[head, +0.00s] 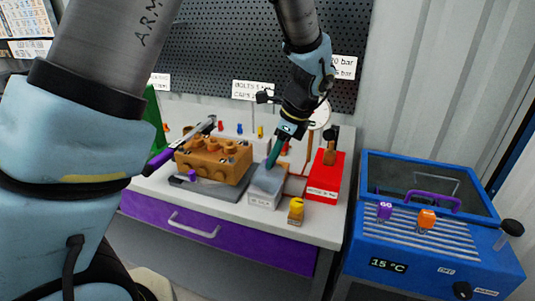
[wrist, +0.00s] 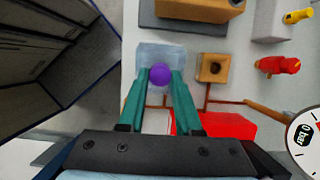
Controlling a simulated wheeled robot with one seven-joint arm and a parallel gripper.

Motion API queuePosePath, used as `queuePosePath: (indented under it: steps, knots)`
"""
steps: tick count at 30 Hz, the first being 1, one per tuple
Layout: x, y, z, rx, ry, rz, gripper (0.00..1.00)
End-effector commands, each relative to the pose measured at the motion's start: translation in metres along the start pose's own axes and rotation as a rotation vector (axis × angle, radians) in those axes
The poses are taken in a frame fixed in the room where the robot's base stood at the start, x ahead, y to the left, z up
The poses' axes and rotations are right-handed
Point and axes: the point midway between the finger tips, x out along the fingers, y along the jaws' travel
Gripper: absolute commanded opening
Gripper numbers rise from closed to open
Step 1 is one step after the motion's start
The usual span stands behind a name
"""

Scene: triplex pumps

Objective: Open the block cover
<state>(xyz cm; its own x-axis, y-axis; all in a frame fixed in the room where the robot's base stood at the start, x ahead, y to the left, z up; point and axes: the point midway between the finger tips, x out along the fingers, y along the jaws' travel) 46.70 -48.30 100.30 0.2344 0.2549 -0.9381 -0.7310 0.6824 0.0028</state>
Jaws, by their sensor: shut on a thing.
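A small pale grey block (head: 264,200) with a label on its front stands on the bench, right of the orange pump block. Its pale cover (wrist: 148,52) shows in the wrist view with a round purple knob (wrist: 160,75) over it. My gripper (head: 271,165) reaches down to the block from above. In the wrist view, my teal fingers (wrist: 161,80) are shut on the purple knob. I cannot tell whether the cover is seated or slightly raised. The knob is hidden by my fingers in the head view.
The orange pump block (head: 213,163) stands left and a red box (head: 327,178) right. A yellow-topped brass fitting (head: 296,210) is near the front edge. A brown block with a hole (wrist: 213,68) is close behind. A blue unit (head: 430,245) stands right of the bench.

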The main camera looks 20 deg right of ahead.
Motion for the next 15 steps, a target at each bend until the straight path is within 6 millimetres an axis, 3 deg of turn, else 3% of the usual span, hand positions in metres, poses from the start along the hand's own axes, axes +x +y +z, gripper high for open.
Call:
queuePosePath:
  steps: [13, 14, 15]
  knots:
    - [-0.0017, 0.0005, -0.0031, -0.002, -0.042, 0.000, 0.00]
    - [-0.0017, 0.0005, -0.0031, -0.002, -0.042, 0.000, 0.36]
    - [-0.0018, 0.0005, -0.0031, -0.002, -0.041, -0.001, 0.41]
